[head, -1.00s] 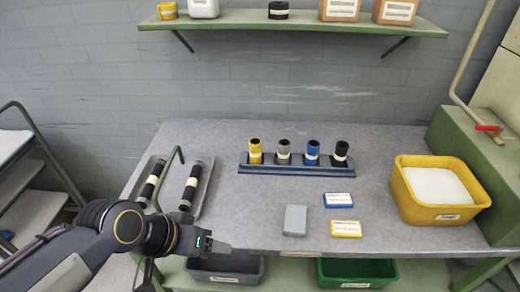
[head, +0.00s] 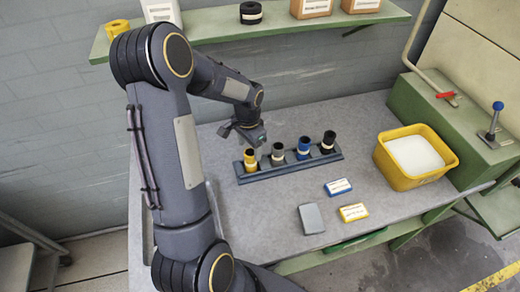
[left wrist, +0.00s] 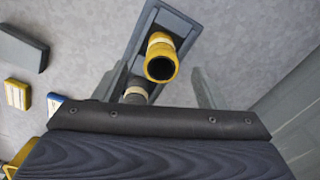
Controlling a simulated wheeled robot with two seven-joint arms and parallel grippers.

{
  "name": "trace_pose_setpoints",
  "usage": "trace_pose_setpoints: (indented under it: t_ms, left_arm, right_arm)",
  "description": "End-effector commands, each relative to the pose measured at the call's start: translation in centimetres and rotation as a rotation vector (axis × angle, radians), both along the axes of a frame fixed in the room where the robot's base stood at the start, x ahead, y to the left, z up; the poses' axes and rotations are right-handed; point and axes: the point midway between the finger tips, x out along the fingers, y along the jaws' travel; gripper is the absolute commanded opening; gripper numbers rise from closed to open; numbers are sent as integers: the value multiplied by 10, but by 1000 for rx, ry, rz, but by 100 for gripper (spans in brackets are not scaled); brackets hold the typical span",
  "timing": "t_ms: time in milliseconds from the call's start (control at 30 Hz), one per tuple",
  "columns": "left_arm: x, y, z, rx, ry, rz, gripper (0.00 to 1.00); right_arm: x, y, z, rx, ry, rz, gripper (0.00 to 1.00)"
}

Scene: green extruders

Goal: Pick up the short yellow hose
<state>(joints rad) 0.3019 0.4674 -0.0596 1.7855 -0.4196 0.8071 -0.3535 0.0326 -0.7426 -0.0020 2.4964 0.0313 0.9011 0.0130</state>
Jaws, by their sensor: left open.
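The short yellow hose (head: 250,161) stands upright at the left end of the dark rack (head: 292,167) and has a pale band around it. In the left wrist view the yellow hose (left wrist: 161,60) shows its open top, close in front of my left gripper (left wrist: 162,84). In the head view my left gripper (head: 249,134) is above and slightly behind the yellow hose, open and empty. The exact gap between fingers and hose is hard to tell. My right gripper is not in view.
Grey (head: 278,154), blue (head: 303,148) and black (head: 328,142) hoses stand in the same rack. A grey block (head: 311,218), blue box (head: 338,187) and yellow box (head: 353,212) lie in front. A yellow bin (head: 415,157) stands right. A green shelf (head: 220,29) hangs above.

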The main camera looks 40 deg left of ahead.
Motion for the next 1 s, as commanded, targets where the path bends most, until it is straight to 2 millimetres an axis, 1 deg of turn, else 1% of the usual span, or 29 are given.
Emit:
trace_pose_setpoints:
  t_ms: [200,367,600,700,900,1000]
  left_arm:
    - [0,1,-26,2,6,-4,65]
    - [2,2,-39,1,4,-2,65]
    - [4,3,-76,0,4,-1,65]
    - [5,3,-81,1,3,-1,65]
    - [5,3,-79,1,2,-2,65]
    - [4,3,-79,1,3,-2,51]
  right_arm:
    - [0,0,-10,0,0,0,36]
    - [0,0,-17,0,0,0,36]
    - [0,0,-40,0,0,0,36]
    - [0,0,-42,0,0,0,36]
    - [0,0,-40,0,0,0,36]
    - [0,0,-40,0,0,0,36]
